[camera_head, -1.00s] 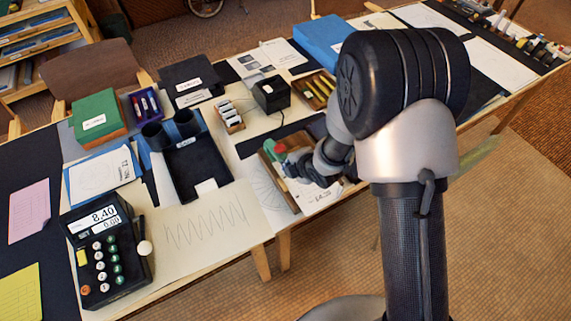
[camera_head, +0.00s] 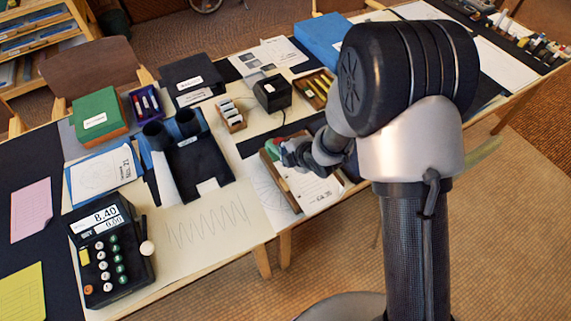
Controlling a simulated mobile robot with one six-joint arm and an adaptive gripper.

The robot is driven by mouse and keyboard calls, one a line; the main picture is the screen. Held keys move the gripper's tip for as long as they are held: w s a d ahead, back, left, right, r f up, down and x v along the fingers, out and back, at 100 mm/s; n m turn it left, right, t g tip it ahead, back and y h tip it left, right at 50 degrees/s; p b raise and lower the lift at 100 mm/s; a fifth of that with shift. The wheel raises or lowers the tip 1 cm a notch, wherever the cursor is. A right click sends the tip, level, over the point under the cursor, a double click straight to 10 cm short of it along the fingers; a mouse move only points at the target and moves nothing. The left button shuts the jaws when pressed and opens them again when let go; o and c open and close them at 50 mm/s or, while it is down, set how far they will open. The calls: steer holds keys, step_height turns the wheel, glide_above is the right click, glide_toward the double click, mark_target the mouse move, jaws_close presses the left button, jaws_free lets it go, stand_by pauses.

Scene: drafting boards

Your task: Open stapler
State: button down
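I cannot make out a stapler for certain. My gripper (camera_head: 290,153) is small and dark in the picture, over the left part of a shallow wooden tray (camera_head: 283,190) near the table's front edge. A green and red shape (camera_head: 274,147) shows just left of the gripper, partly hidden by it; I cannot tell what it is. White papers (camera_head: 315,192) lie in the tray below the gripper. Whether the fingers are open or shut, or touch anything, is not visible.
A black adding machine (camera_head: 112,250) stands at the front left. A black open tray (camera_head: 198,165), a small labelled black box (camera_head: 272,94) and a card holder (camera_head: 230,114) stand behind and left of the gripper. The zigzag drawing sheet (camera_head: 205,222) is clear.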

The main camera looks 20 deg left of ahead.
steer(key=shift+s+d+r+p, duration=0.15)
steer(key=shift+r+p, duration=0.1)
steer(key=shift+r, duration=0.2)
steer(key=shift+w+d+r+p, duration=0.1)
steer(key=shift+r+p, duration=0.1)
steer(key=shift+r, duration=0.2)
steer(key=shift+w+a+r+p, duration=0.35)
steer(key=shift+a+r+p, duration=0.25)
steer(key=shift+r, duration=0.3)
